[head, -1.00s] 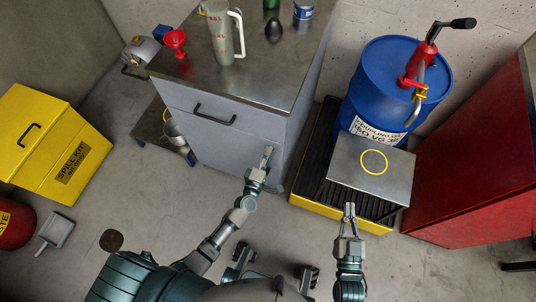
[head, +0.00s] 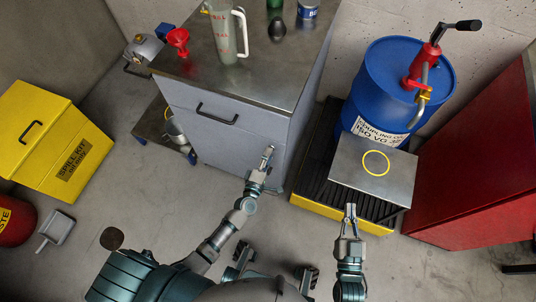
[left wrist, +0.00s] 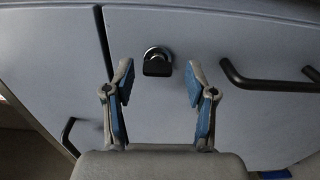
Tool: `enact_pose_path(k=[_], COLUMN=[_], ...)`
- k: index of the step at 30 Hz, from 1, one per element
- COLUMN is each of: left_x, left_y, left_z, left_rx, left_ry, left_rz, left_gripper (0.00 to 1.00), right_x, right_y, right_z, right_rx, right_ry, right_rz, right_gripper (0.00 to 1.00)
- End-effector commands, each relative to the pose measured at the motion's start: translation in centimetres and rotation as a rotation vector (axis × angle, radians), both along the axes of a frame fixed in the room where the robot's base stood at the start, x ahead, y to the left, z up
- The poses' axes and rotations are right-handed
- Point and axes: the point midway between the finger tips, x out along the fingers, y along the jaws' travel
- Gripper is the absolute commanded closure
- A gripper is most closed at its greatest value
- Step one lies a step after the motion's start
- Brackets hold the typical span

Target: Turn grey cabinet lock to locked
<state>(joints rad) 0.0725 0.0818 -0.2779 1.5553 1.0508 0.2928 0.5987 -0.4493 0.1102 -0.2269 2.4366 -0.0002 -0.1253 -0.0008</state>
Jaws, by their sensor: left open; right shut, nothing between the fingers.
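The grey cabinet (head: 220,148) stands left of centre in the head view. Its lock (left wrist: 157,63), a black knob on a silver ring, shows on the cabinet front in the left wrist view; in the head view I cannot make it out. My left gripper (head: 268,150) is at the right part of the cabinet front. In the left wrist view its open fingers (left wrist: 160,72) stand either side of the lock, apart from it, with nothing held. Whether the lock is turned is not clear. My right gripper (head: 350,208) is shut and empty, in front of the metal plate.
A black handle (head: 217,115) sticks out of the cabinet front; a handle also shows right of the lock in the left wrist view (left wrist: 268,83). A blue drum (head: 382,80) and metal plate (head: 360,180) stand right, beside a red cabinet (head: 480,170). A yellow spill kit (head: 45,140) is left.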

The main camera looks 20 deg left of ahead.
Motion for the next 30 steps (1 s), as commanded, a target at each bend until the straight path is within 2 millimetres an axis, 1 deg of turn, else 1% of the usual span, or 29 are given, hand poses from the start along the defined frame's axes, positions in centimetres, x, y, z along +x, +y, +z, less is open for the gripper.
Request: enact_pose_path(k=[9, 12, 15, 18, 21, 30], left_x=[-6.7, -8.7, -10.0, -10.9, -11.2, -11.2], left_y=[0.3, 0.4, 0.5, 0.6, 0.6, 0.6], left_z=[-0.2, -0.2, -0.2, -0.2, -0.2, -0.2], left_rx=[0.001, 0.0, 0.0, 0.001, 0.0, -0.001], left_ry=[0.004, 0.004, 0.004, 0.002, 0.002, 0.002], left_rz=[0.0, 0.0, 0.0, 0.001, 0.001, 0.001], left_gripper=[0.44, 0.44, 0.44, 0.44, 0.44, 0.44], right_x=[0.0, 0.1, 0.1, 0.1, 0.1, 0.2], right_y=[0.0, 0.0, 0.0, -0.1, 0.0, -0.1], right_z=[0.0, 0.0, 0.0, 0.0, -0.1, -0.1], right_rx=[0.0, 0.0, 0.0, 0.0, 0.0, -0.001], right_ry=[0.001, 0.001, 0.002, 0.002, 0.002, 0.003], right_rz=[-0.002, -0.002, -0.002, -0.002, -0.002, -0.002], right_gripper=[1.0, 1.0, 1.0, 1.0, 1.0, 1.0])
